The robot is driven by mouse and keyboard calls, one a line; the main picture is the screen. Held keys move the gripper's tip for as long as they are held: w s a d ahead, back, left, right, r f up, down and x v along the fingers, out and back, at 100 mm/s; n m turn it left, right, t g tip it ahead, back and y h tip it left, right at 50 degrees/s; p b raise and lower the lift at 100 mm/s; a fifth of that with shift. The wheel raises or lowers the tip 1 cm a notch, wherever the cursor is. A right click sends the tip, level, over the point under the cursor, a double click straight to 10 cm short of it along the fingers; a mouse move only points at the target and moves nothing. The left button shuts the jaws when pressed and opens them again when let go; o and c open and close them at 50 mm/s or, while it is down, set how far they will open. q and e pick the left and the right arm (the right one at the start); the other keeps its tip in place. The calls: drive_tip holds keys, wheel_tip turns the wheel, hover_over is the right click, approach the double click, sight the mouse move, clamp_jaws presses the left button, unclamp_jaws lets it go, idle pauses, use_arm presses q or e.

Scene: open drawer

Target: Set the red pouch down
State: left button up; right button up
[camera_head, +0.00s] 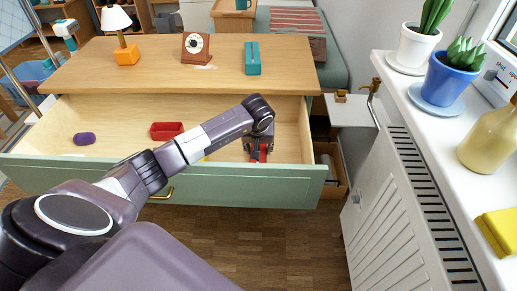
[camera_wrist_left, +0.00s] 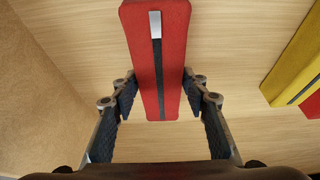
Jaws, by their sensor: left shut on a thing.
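The red pouch (camera_wrist_left: 158,60) is long, with a dark zip line and a pale pull tab. In the left wrist view it lies between the two fingers of my left gripper (camera_wrist_left: 160,92), which is shut on its near end. In the head view my left gripper (camera_head: 258,143) points down inside the open drawer (camera_head: 255,183), towards its right end, with part of the red pouch (camera_head: 263,154) showing below it. I cannot tell whether the pouch touches the drawer floor. My right gripper is not in view.
A red open box (camera_head: 167,130) and a purple roll (camera_head: 84,139) lie in the drawer. A yellow item (camera_wrist_left: 297,60) lies beside the pouch in the wrist view. A lamp (camera_head: 126,50), clock (camera_head: 196,48) and teal object (camera_head: 253,58) stand on the top above. A radiator (camera_head: 400,210) is at right.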

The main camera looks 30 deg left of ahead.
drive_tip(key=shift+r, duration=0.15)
use_arm(q)
drive_tip(key=o, duration=1.4)
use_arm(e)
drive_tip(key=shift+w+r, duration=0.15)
use_arm(q)
drive_tip(key=shift+r, duration=0.15)
drive_tip(key=p+v, duration=0.1)
drive_tip(key=v, duration=1.1)
drive_tip(key=shift+p, duration=0.35)
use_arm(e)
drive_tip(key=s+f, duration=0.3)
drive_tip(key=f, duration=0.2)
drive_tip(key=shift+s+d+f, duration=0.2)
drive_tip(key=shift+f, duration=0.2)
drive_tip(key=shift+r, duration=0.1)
